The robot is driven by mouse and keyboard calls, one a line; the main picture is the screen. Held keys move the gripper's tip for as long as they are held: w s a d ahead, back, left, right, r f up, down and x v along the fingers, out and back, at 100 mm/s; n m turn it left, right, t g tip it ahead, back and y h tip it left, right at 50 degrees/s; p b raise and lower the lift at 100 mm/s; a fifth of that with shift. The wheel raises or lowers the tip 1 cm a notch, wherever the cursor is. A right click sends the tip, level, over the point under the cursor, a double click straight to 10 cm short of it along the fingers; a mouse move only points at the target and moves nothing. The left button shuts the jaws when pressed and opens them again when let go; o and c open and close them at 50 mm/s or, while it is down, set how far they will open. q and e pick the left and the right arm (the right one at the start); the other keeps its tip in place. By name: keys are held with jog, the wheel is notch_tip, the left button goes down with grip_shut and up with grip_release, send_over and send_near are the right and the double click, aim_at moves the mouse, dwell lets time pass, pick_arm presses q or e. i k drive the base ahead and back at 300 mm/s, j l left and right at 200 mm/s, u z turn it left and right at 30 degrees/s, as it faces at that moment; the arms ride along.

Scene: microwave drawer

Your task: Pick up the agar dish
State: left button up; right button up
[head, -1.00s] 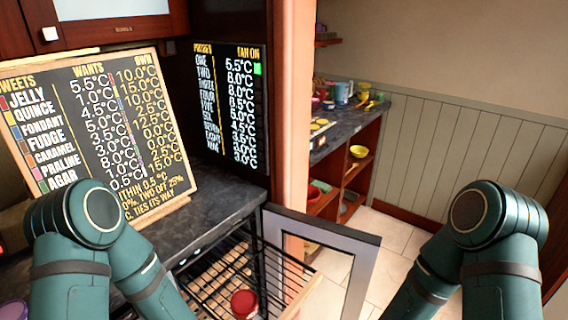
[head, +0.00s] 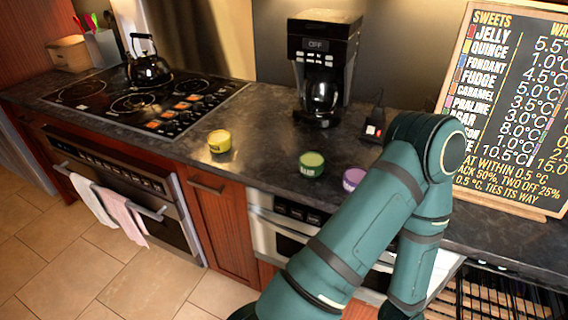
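Three small round dishes stand on the dark counter in the head view: a yellow dish (head: 220,141), a green dish (head: 312,165) and a purple dish (head: 353,180) partly covered by my arm. Their labels are too small to read, so I cannot tell which one is agar. My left arm crosses the lower right of the view, its elbow over the counter and its forearm running down out of the picture. Neither gripper is in view.
A chalkboard (head: 510,200) listing sweets, agar among them, stands at the right. A black wire drawer (head: 500,295) is at lower right. A coffee maker (head: 322,65), a small device with a red light (head: 374,130), a cooktop (head: 140,100) and a kettle (head: 148,68) occupy the counter.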

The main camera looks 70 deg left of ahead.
aim_at(311, 163)
jog(key=u, duration=2)
jog(key=i+j, duration=0.1)
jog(key=j, duration=0.3)
jog(key=i+j, duration=0.1)
jog(key=j, duration=0.25)
jog(key=j+z, duration=0.35)
jog(key=i+j+z, duration=0.1)
jog(key=j+z, duration=0.15)
jog(key=z, duration=0.15)
